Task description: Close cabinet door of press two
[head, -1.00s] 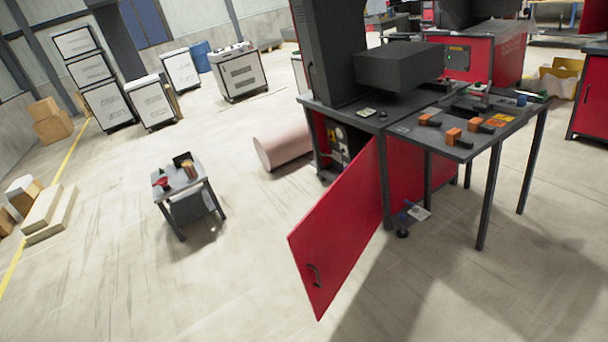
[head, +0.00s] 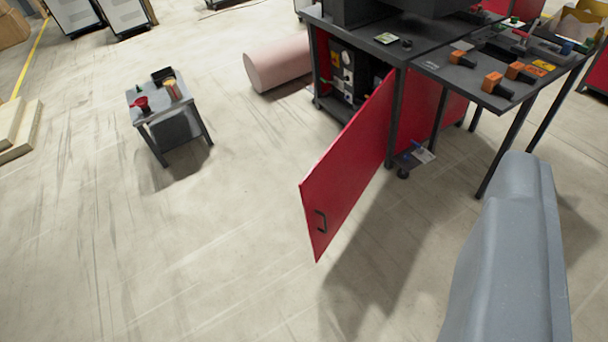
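The red cabinet door (head: 346,172) of the black and red press stands wide open, swung out toward me. Its dark handle (head: 321,221) is near the free edge, low on the door. The open cabinet (head: 345,77) shows dials and fittings inside, partly hidden behind the door. The press body (head: 384,45) stands behind it at the top. A grey rounded part of my own arm fills the lower right. My gripper's fingers do not show, so I cannot see where they are relative to the door.
A dark side table (head: 471,78) with orange-handled tools stands at the right of the press. A small grey table (head: 158,117) stands at the left. A pink cylinder (head: 278,62) lies left of the cabinet. The floor in front and to the left of the door is clear.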

